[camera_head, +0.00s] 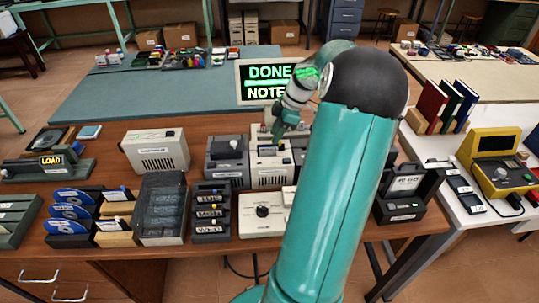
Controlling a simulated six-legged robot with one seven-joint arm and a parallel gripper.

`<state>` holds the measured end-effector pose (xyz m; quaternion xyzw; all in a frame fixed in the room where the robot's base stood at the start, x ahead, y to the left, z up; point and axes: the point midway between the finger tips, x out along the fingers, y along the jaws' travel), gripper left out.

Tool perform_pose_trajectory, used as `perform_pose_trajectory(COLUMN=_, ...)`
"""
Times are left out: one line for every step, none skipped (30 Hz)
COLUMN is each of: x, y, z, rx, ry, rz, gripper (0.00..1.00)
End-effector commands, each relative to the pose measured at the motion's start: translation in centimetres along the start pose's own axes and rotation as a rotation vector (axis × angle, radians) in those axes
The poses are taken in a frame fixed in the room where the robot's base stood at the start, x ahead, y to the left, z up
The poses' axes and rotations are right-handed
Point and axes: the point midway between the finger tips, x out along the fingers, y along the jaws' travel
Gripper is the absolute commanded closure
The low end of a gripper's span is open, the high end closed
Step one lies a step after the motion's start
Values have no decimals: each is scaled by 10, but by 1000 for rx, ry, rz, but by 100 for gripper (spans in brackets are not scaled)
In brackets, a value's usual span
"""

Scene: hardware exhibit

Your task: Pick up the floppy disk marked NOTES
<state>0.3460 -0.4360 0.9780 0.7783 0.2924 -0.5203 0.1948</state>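My teal arm crosses the middle of the view and hides part of the desk. My gripper (279,130) is small and partly hidden by my wrist. It is over the light beige drive unit (269,171) at the desk's centre. I cannot tell whether its fingers are open or shut, or whether they touch anything. A monitor (263,95) behind the unit shows green and white text reading DONE and NOTE, with its right end hidden by my arm. I cannot make out a floppy disk marked NOTES; labels near the gripper are too small to read.
Dark grey units (227,160) flank the beige drive closely. In front are a dark rack with labelled slots (211,212), a white box with a knob (263,214) and a grey tray (163,209). Discs in holders (75,212) stand at left, a black case (402,193) at right.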

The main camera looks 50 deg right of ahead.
Motion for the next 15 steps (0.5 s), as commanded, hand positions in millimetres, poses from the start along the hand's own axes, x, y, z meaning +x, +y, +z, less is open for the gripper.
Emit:
perform_pose_trajectory(x=7, y=0, z=0, rx=0, ry=0, rz=-2, gripper=71)
perform_pose_trajectory(x=11, y=0, z=0, rx=0, ry=0, rz=-1, gripper=71)
perform_pose_trajectory(x=14, y=0, z=0, rx=-1, ry=0, rz=0, gripper=71)
perform_pose_trajectory(x=16, y=0, z=-1, rx=-1, ry=0, rz=0, gripper=71)
perform_pose_trajectory(x=18, y=0, z=-1, rx=-1, ry=0, rz=-1, gripper=71)
perform_pose_trajectory(x=21, y=-1, z=-1, rx=-2, ry=0, rz=-2, gripper=71)
perform_pose_trajectory(x=23, y=-1, z=-2, rx=-2, ry=0, rz=-2, gripper=71)
perform_pose_trajectory(x=26, y=-2, z=-2, rx=-2, ry=0, rz=-2, gripper=71)
perform_pose_trajectory(x=31, y=-3, z=-2, rx=-2, ry=1, rz=-2, gripper=71)
perform_pose_trajectory(x=36, y=-4, z=-2, rx=-2, ry=1, rz=-3, gripper=71)
perform_pose_trajectory(x=41, y=-4, z=-3, rx=-3, ry=1, rz=-3, gripper=71)
perform_pose_trajectory(x=48, y=-6, z=-3, rx=-4, ry=1, rz=-4, gripper=71)
perform_pose_trajectory(x=52, y=-6, z=-4, rx=-4, ry=1, rz=-3, gripper=71)
perform_pose_trajectory(x=57, y=-6, z=-4, rx=-4, ry=1, rz=-3, gripper=71)
perform_pose_trajectory(x=62, y=-6, z=-4, rx=-4, ry=1, rz=-4, gripper=71)
